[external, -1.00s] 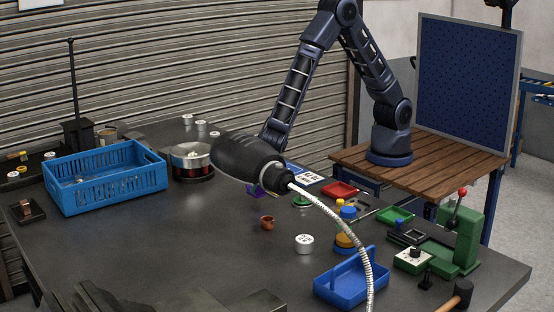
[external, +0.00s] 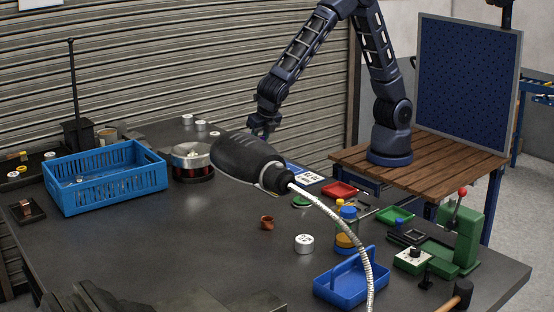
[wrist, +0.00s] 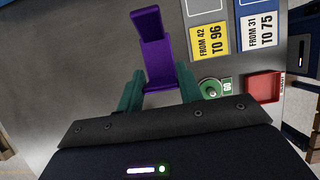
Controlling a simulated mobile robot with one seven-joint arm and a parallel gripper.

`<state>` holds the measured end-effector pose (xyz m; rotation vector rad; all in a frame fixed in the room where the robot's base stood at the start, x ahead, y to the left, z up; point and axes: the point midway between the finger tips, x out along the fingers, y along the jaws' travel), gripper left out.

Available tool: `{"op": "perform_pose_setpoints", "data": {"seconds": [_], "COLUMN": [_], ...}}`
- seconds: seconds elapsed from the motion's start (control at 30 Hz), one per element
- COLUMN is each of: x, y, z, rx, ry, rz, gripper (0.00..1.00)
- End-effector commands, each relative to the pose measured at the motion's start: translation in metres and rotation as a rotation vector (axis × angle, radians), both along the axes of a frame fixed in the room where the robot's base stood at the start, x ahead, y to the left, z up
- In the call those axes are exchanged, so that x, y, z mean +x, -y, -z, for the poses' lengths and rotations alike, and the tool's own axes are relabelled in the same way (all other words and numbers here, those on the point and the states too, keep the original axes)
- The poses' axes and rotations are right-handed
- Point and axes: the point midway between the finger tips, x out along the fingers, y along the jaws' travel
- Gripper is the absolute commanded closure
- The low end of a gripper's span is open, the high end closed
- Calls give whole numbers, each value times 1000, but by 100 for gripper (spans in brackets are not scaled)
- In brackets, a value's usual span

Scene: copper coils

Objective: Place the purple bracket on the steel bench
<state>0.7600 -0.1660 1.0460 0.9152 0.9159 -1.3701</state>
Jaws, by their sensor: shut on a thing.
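The purple bracket (wrist: 158,62) is an L-shaped piece with a long plate, held between the two teal fingers of my gripper (wrist: 160,92) in the wrist view. In the external view my gripper (external: 262,128) is raised above the far side of the bench, behind the black lamp head. I cannot make out the bracket in that view. The steel bench (external: 215,225) is a wide dark grey top; its grey surface (wrist: 95,55) lies below the bracket in the wrist view.
A black lamp head (external: 247,160) with a pale flexible hose hangs over the bench middle. A blue crate (external: 105,190), red tray (external: 340,190), blue caddy (external: 345,290) and green press (external: 468,235) stand around. Number cards (wrist: 210,40) lie below. The front middle is mostly clear.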

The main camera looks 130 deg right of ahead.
Motion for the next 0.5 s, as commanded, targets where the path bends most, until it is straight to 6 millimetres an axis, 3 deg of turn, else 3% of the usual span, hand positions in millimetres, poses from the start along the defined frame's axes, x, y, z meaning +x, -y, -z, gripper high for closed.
{"op": "perform_pose_setpoints", "data": {"seconds": [0.23,0.5], "x": [4,14], "y": [23,102], "z": [0,1], "rx": [4,19], "ry": [-2,-6], "rz": [4,5], "gripper": [88,88]}}
